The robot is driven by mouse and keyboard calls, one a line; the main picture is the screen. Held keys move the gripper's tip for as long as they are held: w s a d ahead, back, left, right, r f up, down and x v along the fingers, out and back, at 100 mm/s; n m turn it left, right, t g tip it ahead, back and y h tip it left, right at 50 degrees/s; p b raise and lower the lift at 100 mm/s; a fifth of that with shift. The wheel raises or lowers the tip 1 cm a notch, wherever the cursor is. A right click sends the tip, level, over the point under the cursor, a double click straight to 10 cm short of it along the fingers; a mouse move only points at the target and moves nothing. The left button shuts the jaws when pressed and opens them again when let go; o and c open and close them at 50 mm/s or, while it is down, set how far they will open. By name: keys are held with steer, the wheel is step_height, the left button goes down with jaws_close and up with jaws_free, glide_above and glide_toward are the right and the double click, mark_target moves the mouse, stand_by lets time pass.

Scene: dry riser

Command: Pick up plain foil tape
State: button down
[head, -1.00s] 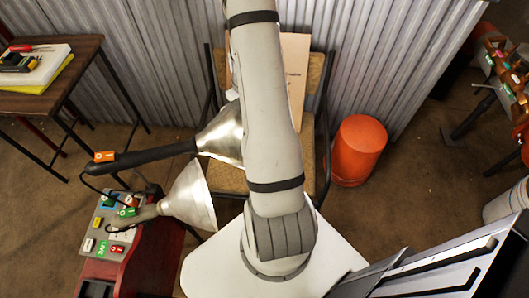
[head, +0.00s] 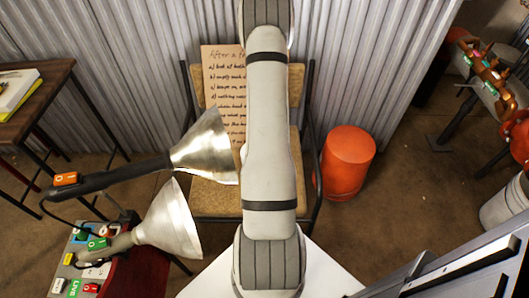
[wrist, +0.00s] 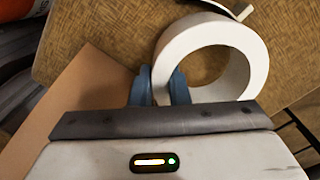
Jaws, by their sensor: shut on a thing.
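In the wrist view, a white tape roll (wrist: 232,45), a thick ring with an open centre, is over a woven tan seat. My gripper (wrist: 159,76) has its two blue-grey fingers on either side of the ring's near left wall and is shut on it. I cannot tell whether the roll still touches the seat. In the head view, my own arm hides the roll and the gripper.
A chair (head: 214,196) with a handwritten card (head: 224,85) stands against corrugated metal. An orange bucket (head: 347,162) stands right of the chair. A dark table (head: 40,105) is far left.

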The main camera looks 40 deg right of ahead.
steer(key=shift+f, duration=1.7)
steer(key=shift+b, duration=0.3)
steer(key=shift+f, duration=0.2)
steer(key=c, duration=1.4)
jaws_free()
steer(key=shift+r, duration=0.15)
